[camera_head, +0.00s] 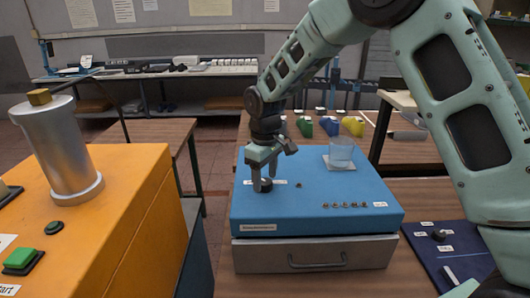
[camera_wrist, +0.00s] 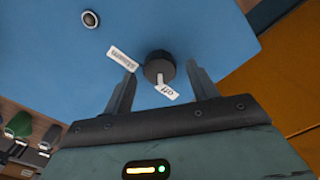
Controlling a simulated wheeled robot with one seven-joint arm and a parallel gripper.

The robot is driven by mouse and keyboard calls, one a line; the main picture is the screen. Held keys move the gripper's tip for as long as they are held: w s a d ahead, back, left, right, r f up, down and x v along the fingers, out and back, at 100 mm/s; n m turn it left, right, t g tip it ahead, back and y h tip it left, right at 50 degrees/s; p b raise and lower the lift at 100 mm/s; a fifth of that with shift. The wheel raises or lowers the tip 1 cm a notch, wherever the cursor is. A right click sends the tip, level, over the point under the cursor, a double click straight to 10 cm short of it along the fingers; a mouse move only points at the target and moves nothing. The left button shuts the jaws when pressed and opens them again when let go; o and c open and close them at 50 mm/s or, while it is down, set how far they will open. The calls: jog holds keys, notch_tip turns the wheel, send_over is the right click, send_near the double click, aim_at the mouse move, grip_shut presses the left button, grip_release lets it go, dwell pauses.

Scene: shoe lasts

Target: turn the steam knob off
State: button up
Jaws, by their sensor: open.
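The steam knob (camera_wrist: 159,67) is a round black dial on top of a blue box (camera_head: 330,205). In the wrist view it has a white pointer mark, with a label reading "steam" (camera_wrist: 123,59) on one side and a label reading "off" (camera_wrist: 166,91) below it. The pointer mark reaches toward the "off" label. My gripper (camera_wrist: 160,85) is open, with one finger on each side of the knob. In the head view my gripper (camera_head: 264,184) points down at the knob, and its fingers partly hide it. I cannot tell whether the fingers touch the knob.
A glass beaker (camera_head: 341,152) stands on a white pad on the blue box's back. A row of small sockets (camera_head: 345,205) lies along its front right. An orange machine (camera_head: 125,230) with a metal cylinder (camera_head: 62,150) stands at left. A dark blue panel (camera_head: 447,252) lies at right.

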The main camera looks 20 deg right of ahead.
aim_at(265, 181)
notch_tip(265, 181, up, 17)
jog(key=b, duration=0.3)
jog(key=shift+f, duration=0.15)
